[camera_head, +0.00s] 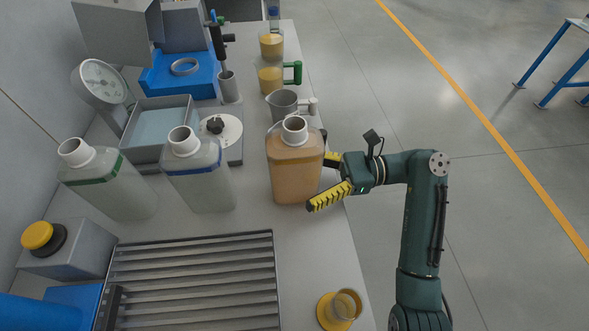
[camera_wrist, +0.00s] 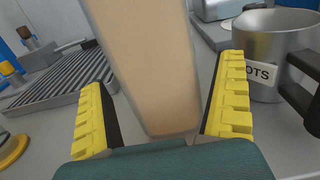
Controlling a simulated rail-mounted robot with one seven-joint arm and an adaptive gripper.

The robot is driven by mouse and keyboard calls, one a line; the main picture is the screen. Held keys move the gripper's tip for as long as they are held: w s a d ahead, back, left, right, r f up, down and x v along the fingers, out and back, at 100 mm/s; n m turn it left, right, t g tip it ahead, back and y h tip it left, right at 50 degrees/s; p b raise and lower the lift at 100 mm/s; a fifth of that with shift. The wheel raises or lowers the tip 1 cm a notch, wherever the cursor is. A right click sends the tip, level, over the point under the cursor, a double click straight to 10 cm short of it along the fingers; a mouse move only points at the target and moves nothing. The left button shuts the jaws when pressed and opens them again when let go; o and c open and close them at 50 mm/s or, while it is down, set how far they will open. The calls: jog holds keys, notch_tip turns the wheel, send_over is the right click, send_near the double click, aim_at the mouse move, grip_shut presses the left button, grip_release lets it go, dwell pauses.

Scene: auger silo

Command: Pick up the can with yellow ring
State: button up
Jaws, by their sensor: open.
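A can filled with tan-orange content (camera_head: 295,168) stands upright on the bench near its right edge, with a white open neck on top. No clear yellow ring shows on it; a thin band at its shoulder is hard to tell from the content. My gripper (camera_head: 322,180) is open at its right side, with the yellow-padded fingers spread around the near part of it. In the wrist view the can's lower body (camera_wrist: 150,75) stands between the two open fingers (camera_wrist: 160,85).
A green-ringed can (camera_head: 110,185) and a blue-ringed can (camera_head: 198,175) stand to the left. A metal mug (camera_head: 284,104) stands just behind the tan can. A slatted grate (camera_head: 195,285) and a yellow-based cup (camera_head: 340,308) lie in front. Bench between is clear.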

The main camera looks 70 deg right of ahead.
jog(key=shift+x, duration=0.8)
jog(key=shift+s+d, duration=0.1)
jog(key=c, duration=1.2)
jog(key=shift+r, duration=0.2)
jog(key=shift+c, duration=0.5)
